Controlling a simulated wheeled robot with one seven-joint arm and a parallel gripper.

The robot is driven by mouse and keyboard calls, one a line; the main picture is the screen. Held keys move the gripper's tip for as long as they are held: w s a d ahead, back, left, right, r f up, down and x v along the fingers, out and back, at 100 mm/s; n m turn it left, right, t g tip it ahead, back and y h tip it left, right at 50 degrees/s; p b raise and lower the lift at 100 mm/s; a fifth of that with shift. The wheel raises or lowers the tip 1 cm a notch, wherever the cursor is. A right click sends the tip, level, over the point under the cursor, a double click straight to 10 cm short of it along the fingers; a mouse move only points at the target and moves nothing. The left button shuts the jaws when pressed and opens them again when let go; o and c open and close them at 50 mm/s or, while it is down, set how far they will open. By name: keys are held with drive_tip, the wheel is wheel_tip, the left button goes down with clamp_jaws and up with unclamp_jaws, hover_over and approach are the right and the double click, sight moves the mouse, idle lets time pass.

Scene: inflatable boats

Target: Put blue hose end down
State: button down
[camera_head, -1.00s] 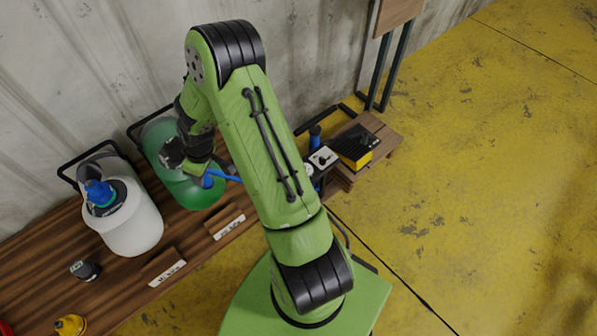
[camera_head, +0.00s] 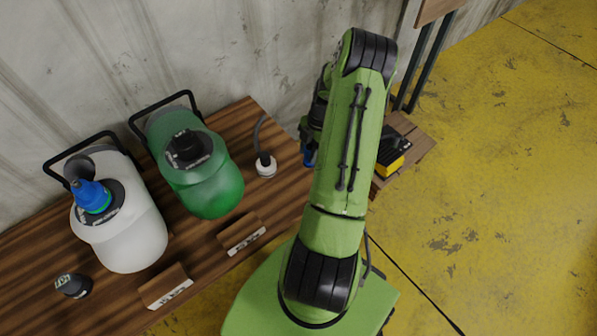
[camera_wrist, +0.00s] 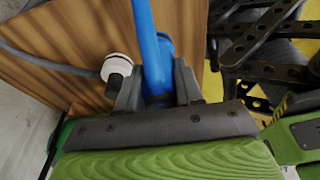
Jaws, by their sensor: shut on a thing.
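The blue hose end (camera_wrist: 150,60) is between the two fingers of my gripper (camera_wrist: 158,88) in the wrist view, with its long blue part reaching up out of the picture. My gripper is shut on it. In the head view a small blue piece of the hose end (camera_head: 308,156) shows just left of my green arm, near the right end of the wooden bench (camera_head: 285,190). My arm hides the rest of it and my gripper's fingers there.
A white round fitting (camera_head: 265,166) with a grey hose sits on the bench, left of my arm. A green jug (camera_head: 222,180) and a white jug (camera_head: 130,235) stand farther left. A black and yellow box (camera_head: 390,160) lies on a low wooden stand at right.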

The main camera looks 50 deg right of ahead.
wheel_tip(320, 180, down, 9)
drive_tip(key=shift+r+b, duration=0.1)
drive_tip(key=shift+b, duration=0.75)
drive_tip(key=shift+s, duration=0.1)
drive_tip(key=c, duration=0.7)
unclamp_jaws()
drive_tip(key=shift+f, duration=0.2)
drive_tip(key=shift+c, duration=0.2)
drive_tip(key=shift+r, duration=0.3)
drive_tip(key=p+v, duration=0.2)
drive_tip(key=v, duration=1)
